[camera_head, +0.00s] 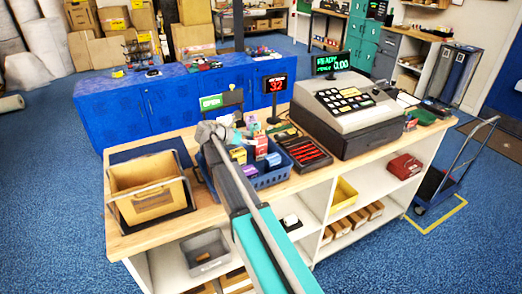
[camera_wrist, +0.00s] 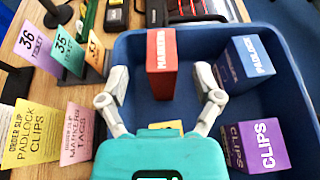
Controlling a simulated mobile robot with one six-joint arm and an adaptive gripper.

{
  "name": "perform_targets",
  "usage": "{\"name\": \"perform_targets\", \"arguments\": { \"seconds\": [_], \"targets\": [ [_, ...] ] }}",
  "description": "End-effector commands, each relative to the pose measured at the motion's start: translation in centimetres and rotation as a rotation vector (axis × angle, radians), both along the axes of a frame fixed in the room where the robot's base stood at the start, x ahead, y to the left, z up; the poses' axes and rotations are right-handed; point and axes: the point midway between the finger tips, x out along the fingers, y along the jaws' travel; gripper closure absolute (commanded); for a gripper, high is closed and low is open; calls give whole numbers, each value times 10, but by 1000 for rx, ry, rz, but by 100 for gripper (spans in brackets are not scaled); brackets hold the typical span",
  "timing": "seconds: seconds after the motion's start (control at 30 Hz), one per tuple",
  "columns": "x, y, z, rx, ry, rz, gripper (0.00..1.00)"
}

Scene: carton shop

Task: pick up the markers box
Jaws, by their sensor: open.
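In the wrist view the red markers box (camera_wrist: 161,62) stands in a blue basket (camera_wrist: 128,48), its white lettering on the top edge. My gripper (camera_wrist: 161,76) is open, with one grey finger on each side of the box's near end and a gap on both sides. I cannot tell the height of the fingers over the box. In the head view my gripper (camera_head: 222,131) is over the left part of the blue basket (camera_head: 268,180), and my arm hides part of it.
A blue padlocks box (camera_wrist: 243,62) and a purple clips box (camera_wrist: 257,146) stand right of the markers box.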

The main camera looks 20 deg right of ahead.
Motion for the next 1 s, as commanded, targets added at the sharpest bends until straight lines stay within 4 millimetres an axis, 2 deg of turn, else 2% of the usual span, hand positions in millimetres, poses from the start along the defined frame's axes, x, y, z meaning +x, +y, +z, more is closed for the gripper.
{"name": "perform_targets", "arguments": {
  "seconds": [0.3, 0.73, 1.0],
  "targets": [
    [0, -2, -2, 0, 0, 0, 17],
    [-2, -41, -20, 0, -1, -1, 17],
    [-1, -46, -21, 0, -1, 2, 17]
  ]
}}
